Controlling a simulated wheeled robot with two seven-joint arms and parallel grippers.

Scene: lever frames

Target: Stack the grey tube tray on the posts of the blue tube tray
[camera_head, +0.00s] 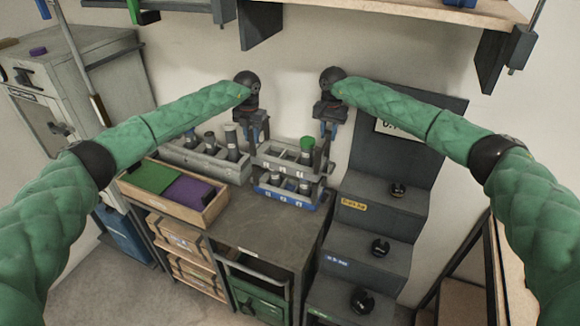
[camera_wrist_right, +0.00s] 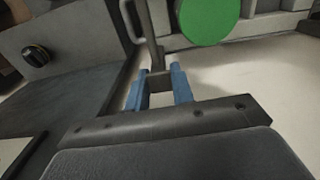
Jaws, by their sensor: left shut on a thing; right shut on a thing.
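The grey tube tray (camera_head: 290,167) is directly above the blue tube tray (camera_head: 285,196), roughly level and lined up with it. I cannot tell whether it touches the blue tray's posts. A green-capped tube (camera_head: 307,144) stands in the grey tray; the green cap (camera_wrist_right: 209,20) also shows in the right wrist view. My left gripper (camera_head: 257,138) is shut on the left end of the grey tray. My right gripper (camera_head: 328,133) is shut on its right end; the right wrist view shows its blue fingers (camera_wrist_right: 158,88) around a grey upright part.
Left of the trays is a long grey rack (camera_head: 205,163) with dark-capped tubes. A wooden box (camera_head: 213,208) with green and purple panels stands in front of it. A dark stepped stand (camera_head: 380,230) with black knobs is close on the right. The bench front (camera_head: 262,228) is clear.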

